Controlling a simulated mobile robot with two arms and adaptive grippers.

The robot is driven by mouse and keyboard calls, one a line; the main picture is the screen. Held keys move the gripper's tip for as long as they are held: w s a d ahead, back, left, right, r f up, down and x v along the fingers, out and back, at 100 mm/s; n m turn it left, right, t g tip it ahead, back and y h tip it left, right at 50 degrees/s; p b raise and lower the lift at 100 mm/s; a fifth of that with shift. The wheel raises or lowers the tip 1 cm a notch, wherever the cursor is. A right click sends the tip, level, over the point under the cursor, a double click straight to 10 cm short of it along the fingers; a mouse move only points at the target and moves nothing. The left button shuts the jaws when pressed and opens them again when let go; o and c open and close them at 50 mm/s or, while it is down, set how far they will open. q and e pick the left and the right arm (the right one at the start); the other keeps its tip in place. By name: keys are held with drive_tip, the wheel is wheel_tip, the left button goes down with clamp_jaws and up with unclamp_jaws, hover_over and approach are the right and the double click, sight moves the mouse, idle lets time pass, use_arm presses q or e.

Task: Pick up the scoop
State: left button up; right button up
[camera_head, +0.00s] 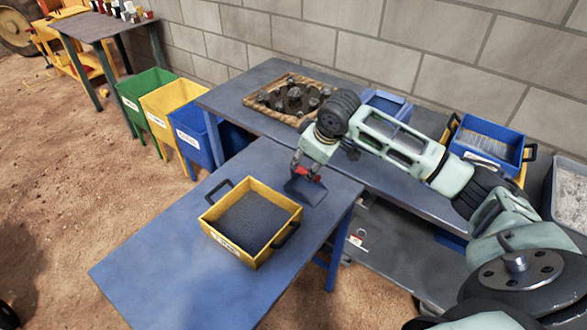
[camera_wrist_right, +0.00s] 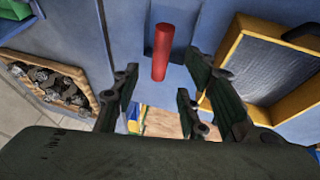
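The scoop (camera_head: 305,191) lies on the near blue table, to the right of the yellow tray. It has a blue-grey pan and a red handle. The red handle (camera_wrist_right: 162,52) also shows in the right wrist view, between and beyond the finger pairs. My right gripper (camera_head: 301,168) is at the handle end of the scoop in the head view and partly covers it. In the right wrist view its fingers (camera_wrist_right: 160,78) are spread wide apart, with a gap on both sides of the handle. My left gripper is out of view.
The yellow tray (camera_head: 207,222) with black handles holds dark mesh, close left of the scoop. Behind, a wooden tray (camera_head: 247,101) of dark rocks and a blue bin (camera_head: 512,143) stand on the long table. The near table's front (camera_head: 170,275) is clear.

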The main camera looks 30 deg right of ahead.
sight(304, 169)
drive_tip(key=shift+w+f, duration=0.15)
drive_tip(key=shift+w, duration=0.25)
drive_tip(key=shift+w+f, duration=0.2)
drive_tip(key=shift+f, duration=0.1)
drive_tip(key=x, duration=0.1)
drive_tip(key=p+x, duration=0.1)
drive_tip(key=x, duration=0.1)
drive_tip(key=shift+s+a+f, duration=0.1)
drive_tip(key=shift+s+f, duration=0.15)
drive_tip(key=shift+f, duration=0.2)
drive_tip(key=shift+x, duration=1.1)
drive_tip(key=shift+w+f, duration=0.1)
drive_tip(key=shift+w, duration=0.05)
drive_tip(key=shift+c, duration=1.4)
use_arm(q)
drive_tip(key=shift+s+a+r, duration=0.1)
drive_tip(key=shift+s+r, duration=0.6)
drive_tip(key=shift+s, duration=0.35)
use_arm(e)
clamp_jaws()
